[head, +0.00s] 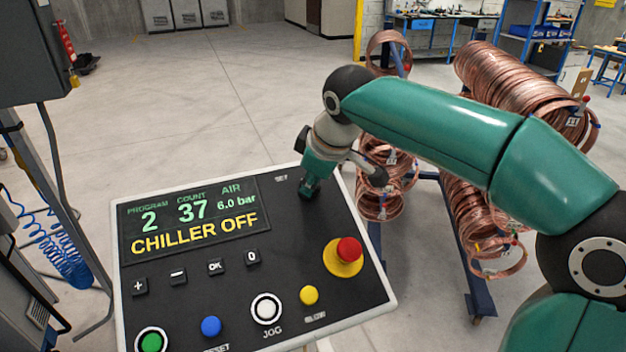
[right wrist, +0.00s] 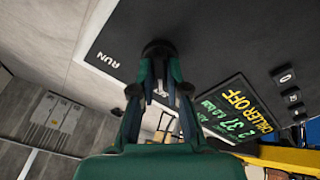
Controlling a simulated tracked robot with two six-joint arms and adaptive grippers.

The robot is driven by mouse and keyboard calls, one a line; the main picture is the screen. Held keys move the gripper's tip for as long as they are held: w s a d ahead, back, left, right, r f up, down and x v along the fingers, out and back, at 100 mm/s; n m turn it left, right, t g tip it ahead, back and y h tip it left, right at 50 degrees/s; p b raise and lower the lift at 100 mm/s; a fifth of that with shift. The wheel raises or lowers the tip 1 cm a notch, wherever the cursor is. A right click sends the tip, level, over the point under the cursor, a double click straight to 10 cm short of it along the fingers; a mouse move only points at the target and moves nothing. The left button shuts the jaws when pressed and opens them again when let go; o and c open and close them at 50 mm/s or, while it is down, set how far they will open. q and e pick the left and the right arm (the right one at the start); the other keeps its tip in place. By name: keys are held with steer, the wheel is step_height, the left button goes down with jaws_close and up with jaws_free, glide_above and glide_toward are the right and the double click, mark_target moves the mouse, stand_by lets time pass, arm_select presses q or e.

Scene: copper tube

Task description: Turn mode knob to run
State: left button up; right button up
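The control panel (head: 215,295) is a dark plate with a white rim, tilted up in front of me. My right gripper (head: 309,192) points down at its upper right corner, by the "SET" label (head: 280,178). In the right wrist view, a dark round knob (right wrist: 158,49) is at the tips of my right gripper (right wrist: 160,72). The "RUN" label (right wrist: 108,60) stands to its left. The fingers are a little apart at the knob; whether they press on it is unclear. The knob's pointer is hidden. The display (head: 194,219) reads "CHILLER OFF". My left gripper is not in view.
On the panel are a red emergency stop (head: 348,250), a yellow button (head: 309,295), a white button (head: 266,308), a blue button (head: 211,326) and a green button (head: 151,342). Racks of copper coils (head: 510,80) stand behind my right arm. The floor behind the panel is clear.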

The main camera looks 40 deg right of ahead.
jaws_close()
steer(key=shift+m, duration=0.4)
steer(key=m+b, duration=0.1)
steer(key=m, duration=0.1)
steer(key=shift+m, duration=0.4)
steer(key=m+b, duration=0.1)
steer(key=m, duration=0.4)
steer(key=shift+h, duration=0.4)
steer(key=m+b, duration=0.1)
steer(key=m, duration=0.8)
steer(key=shift+d+h+b, duration=0.1)
steer(key=shift+h+b, duration=0.2)
steer(key=shift+b, duration=0.05)
steer(key=shift+m, duration=0.4)
steer(key=o, duration=0.7)
jaws_free()
steer(key=shift+c, duration=0.2)
